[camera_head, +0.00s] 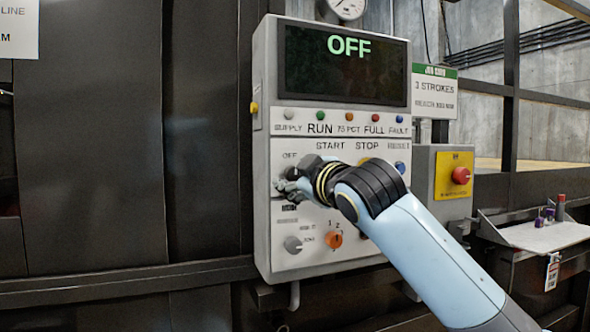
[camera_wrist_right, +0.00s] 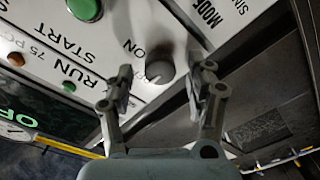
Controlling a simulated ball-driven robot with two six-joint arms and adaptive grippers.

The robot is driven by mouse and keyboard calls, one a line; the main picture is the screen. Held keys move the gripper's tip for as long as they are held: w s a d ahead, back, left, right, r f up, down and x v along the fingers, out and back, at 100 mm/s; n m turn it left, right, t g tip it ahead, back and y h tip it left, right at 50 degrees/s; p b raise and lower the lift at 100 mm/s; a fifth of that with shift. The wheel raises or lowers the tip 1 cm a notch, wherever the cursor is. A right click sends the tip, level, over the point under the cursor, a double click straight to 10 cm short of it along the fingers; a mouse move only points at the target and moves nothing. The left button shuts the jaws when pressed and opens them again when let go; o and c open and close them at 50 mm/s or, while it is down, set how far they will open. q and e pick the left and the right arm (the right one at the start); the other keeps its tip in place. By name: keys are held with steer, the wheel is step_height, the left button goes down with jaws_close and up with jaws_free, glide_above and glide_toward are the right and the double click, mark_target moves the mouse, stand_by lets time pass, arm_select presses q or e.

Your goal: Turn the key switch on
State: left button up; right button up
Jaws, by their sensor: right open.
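The control panel (camera_head: 265,220) stands upright, and its dark screen (camera_head: 300,80) shows OFF in green. My right gripper (camera_head: 284,182) is at the panel's left side, just below an OFF label, and covers the key switch there. In the right wrist view, the dark round switch knob (camera_wrist_right: 160,58) has a pale mark at its lower edge and an ON label beside it. The fingers of my right gripper (camera_wrist_right: 166,76) are open, one on each side of the knob. I cannot tell if they touch it. My left gripper is not in view.
An orange selector (camera_head: 333,240) and a grey knob (camera_head: 293,244) sit lower on the panel. A red emergency button (camera_head: 460,175) on a yellow plate is to the right. A green button (camera_wrist_right: 85,8) is near the gripper. A small shelf (camera_head: 545,236) is at the far right.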

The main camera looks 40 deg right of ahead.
steer(key=shift+w+d, duration=0.1)
steer(key=shift+w, duration=0.45)
jaws_close()
